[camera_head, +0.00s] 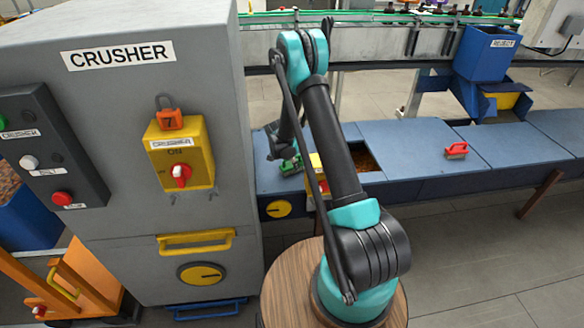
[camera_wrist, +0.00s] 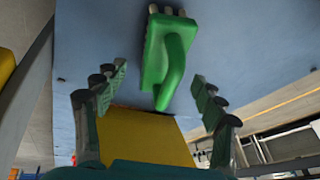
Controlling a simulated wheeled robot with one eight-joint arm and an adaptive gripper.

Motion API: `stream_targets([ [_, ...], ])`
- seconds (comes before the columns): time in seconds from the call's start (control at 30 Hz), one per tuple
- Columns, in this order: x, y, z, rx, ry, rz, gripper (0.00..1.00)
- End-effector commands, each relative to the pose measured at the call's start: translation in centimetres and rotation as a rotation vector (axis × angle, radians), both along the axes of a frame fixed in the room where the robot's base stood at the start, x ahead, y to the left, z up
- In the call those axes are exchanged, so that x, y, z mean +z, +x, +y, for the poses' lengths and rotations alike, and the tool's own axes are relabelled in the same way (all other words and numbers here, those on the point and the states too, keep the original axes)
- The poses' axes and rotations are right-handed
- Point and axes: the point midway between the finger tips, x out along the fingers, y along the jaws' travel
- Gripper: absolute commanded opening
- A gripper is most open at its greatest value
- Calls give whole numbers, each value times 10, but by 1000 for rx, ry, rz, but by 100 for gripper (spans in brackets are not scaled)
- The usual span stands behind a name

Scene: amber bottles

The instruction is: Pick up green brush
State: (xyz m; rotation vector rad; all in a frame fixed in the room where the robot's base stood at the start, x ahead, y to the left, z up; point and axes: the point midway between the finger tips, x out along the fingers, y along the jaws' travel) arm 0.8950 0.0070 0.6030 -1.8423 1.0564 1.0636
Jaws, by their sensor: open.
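The green brush (camera_wrist: 160,48) lies on the blue bench top, with its handle pointing toward my gripper in the wrist view. In the head view the brush (camera_head: 291,165) shows small at the left part of the bench, partly hidden by my arm. My gripper (camera_wrist: 159,79) is open and empty. Its two fingers stand apart to either side of the brush handle's end, and the brush head is beyond the fingertips. I cannot tell the exact gap. In the head view my gripper (camera_head: 281,150) is close to the brush, partly hidden.
A red brush (camera_head: 456,150) lies farther right on the blue bench (camera_head: 400,180). A yellow and red box (camera_head: 315,163) is close to the green brush, partly behind my arm. An opening with brown bits is beside it. The grey crusher cabinet (camera_head: 110,130) stands at left.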

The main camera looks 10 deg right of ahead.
Motion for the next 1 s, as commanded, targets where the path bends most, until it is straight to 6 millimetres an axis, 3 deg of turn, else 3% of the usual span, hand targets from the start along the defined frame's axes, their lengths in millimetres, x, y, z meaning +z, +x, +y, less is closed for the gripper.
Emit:
stream_targets([
  [0.23,-29,12,-10,0,0,0,70],
  [0.57,-35,13,-12,0,0,0,70],
  [1.0,-35,13,-12,0,0,0,18],
])
